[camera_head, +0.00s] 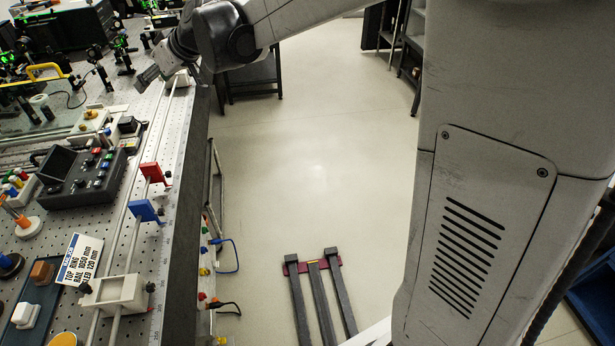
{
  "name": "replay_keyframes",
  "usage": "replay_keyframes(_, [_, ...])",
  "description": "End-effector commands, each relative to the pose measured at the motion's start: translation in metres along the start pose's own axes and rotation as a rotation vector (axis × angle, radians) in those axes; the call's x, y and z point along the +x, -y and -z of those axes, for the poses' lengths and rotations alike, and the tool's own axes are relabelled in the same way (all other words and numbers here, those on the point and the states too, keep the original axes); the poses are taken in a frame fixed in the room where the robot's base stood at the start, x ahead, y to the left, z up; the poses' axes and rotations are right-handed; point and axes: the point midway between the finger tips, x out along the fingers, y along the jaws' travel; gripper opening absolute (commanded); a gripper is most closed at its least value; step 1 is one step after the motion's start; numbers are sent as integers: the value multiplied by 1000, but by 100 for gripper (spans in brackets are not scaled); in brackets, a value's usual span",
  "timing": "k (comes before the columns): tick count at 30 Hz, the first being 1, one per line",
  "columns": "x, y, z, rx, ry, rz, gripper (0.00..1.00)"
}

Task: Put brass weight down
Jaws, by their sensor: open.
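My gripper (148,80) is at the upper left in the head view, over the far part of the bench near the rail's far end. It is open, and I see nothing held between its fingers. I cannot pick out the brass weight for certain. A small brass-coloured piece (90,114) sits on a pale block on the bench, left of and nearer than my gripper, but it is too small to name. The area right under my gripper is partly hidden by my arm.
A two-rod rail (128,222) runs along the bench edge, carrying a red clamp (152,172) and a blue clamp (144,211). A dark control box (84,180) and a label card (80,259) lie left of it. Optics crowd the far bench.

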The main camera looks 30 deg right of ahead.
Motion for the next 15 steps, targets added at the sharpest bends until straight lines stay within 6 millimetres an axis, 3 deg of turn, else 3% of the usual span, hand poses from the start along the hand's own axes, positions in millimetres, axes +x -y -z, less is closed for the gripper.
replay_keyframes(3, [-43, 6, -23, 40, 39, -42, 49])
replay_keyframes(15, [-160, 29, -121, 182, 152, -205, 49])
